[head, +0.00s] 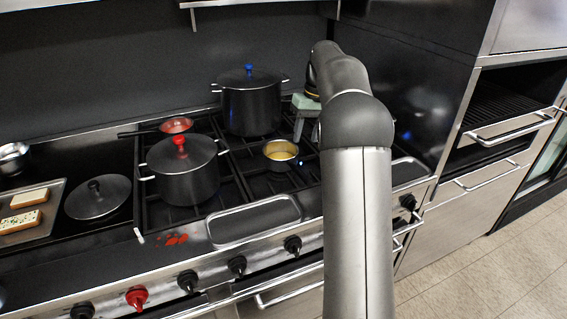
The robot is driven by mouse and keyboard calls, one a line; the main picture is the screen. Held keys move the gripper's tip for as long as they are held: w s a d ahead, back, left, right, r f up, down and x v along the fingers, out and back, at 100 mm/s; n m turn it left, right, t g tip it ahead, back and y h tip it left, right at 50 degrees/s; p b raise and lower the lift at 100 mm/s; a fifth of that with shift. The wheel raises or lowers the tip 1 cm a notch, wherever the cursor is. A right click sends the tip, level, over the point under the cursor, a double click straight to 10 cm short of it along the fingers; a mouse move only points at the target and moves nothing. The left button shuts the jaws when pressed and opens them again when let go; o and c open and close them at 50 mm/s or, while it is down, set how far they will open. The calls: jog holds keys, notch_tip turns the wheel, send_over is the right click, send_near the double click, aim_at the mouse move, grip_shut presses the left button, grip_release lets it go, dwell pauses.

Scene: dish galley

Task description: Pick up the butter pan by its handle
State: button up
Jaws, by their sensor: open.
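A small steel pan (281,158) with yellow contents, which looks like the butter pan, sits on the stove grate in the middle of the head view. Its handle is not clearly visible; its right side is close to my arm, which may hide it. My gripper (306,136), with a pale green body, points down just behind and to the right of this pan. Its fingers are apart and nothing shows between them. The fingertips are small and partly behind my arm, so I cannot tell whether they touch anything.
A black pot with a red knob (187,178) stands left of the pan. A taller pot with a blue knob (251,105) stands behind. A red-filled pan (176,125) is back left. An empty tray (254,222) lies in front.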

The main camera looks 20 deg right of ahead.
aim_at(299, 169)
jog(key=f, duration=0.2)
jog(key=a+f, duration=0.1)
jog(key=f, duration=0.4)
jog(key=shift+a, duration=0.15)
jog(key=shift+s+a+f+p, duration=0.1)
jog(key=shift+a+f+p, duration=0.1)
jog(key=shift+f, duration=0.7)
jog(key=shift+s+a+f+p, duration=0.1)
jog(key=shift+a+f+p, duration=0.15)
jog(key=shift+f, duration=0.7)
jog(key=shift+s+a+f+p, duration=0.1)
jog(key=shift+a+f+p, duration=0.1)
jog(key=shift+f, duration=0.7)
jog(key=shift+d, duration=0.1)
jog(key=shift+w+r, duration=0.1)
grip_shut()
